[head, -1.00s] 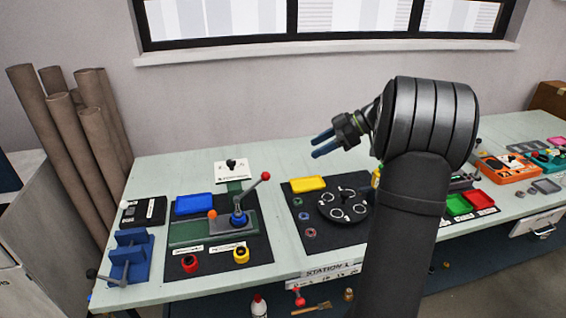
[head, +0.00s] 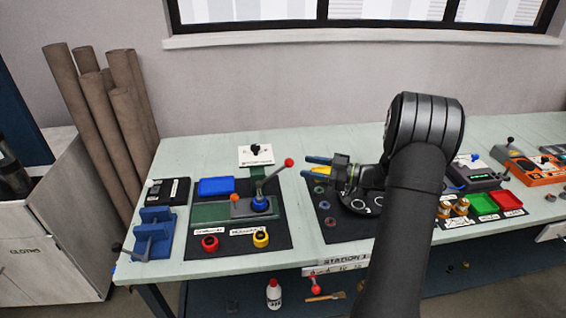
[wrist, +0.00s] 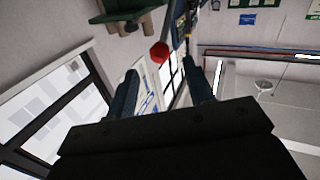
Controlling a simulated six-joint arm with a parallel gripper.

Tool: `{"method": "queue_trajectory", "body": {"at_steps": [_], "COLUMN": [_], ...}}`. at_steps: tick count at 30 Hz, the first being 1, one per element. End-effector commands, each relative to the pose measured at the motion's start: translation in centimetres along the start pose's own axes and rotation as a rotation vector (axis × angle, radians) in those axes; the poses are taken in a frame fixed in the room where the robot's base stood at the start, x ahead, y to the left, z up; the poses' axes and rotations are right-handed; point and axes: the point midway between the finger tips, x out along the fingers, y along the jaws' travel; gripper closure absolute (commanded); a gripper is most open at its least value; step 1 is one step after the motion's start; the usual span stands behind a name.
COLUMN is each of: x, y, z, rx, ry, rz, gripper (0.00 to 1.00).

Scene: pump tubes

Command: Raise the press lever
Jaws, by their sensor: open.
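The press lever is a grey rod with a red ball knob (head: 289,162), rising to the right from a blue pivot (head: 261,204) on the green and grey press base (head: 236,209). In the head view my gripper (head: 317,167) is a little right of the red knob, with its fingers pointing left toward it. In the wrist view the red knob (wrist: 159,52) shows beyond and between the two spread fingers (wrist: 165,88). My gripper is open and empty, and appears apart from the knob.
A blue tray (head: 216,186) and a white plate with a black knob (head: 255,154) lie around the press. Red (head: 209,243) and yellow (head: 261,238) buttons sit in front. A blue vise (head: 153,232) stands left. A round dark fixture (head: 357,201) lies below my gripper.

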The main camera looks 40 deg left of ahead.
Motion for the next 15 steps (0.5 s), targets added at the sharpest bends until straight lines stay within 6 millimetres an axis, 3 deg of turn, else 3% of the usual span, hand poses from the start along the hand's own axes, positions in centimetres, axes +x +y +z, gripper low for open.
{"method": "queue_trajectory", "body": {"at_steps": [6,15], "x": [4.9,8.6], "y": [-0.1,0.0], "z": [0.0,0.0], "rx": [0.0,0.0], "ry": [0.0,0.0], "rz": [-0.004,-0.001], "gripper": [0.52,0.52]}}
